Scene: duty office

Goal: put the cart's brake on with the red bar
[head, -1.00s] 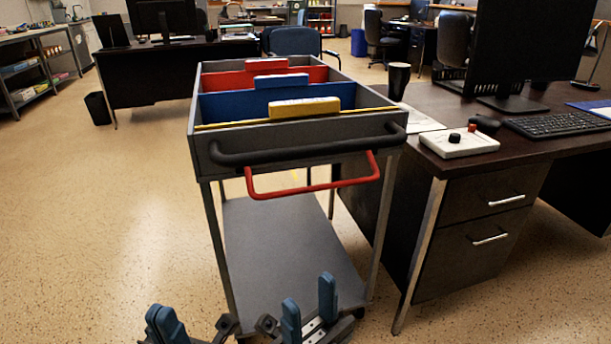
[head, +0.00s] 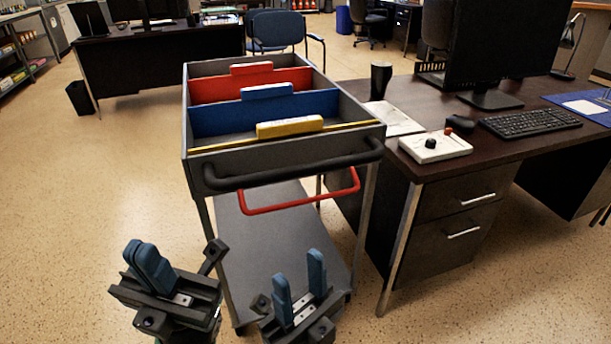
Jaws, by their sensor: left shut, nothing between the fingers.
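The cart (head: 188,125) stands in the middle, its near end facing me. A black push handle (head: 290,170) runs across that end. The red bar (head: 300,203), a U-shaped bar, hangs just below the black handle. My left gripper (head: 150,268) is at the lower left, shut and empty, in front of the cart's left leg and apart from the bar. My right gripper (head: 300,284) is open and empty, below the red bar in the picture, with the cart's lower shelf (head: 270,225) behind it. Neither gripper touches the bar. The cart's wheels are mostly hidden.
The cart's top holds red, blue and yellow tabbed dividers. A dark desk (head: 410,165) stands close on the right, with a white control box (head: 435,147), keyboard (head: 530,122) and monitor. A blue chair (head: 277,30) is behind the cart.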

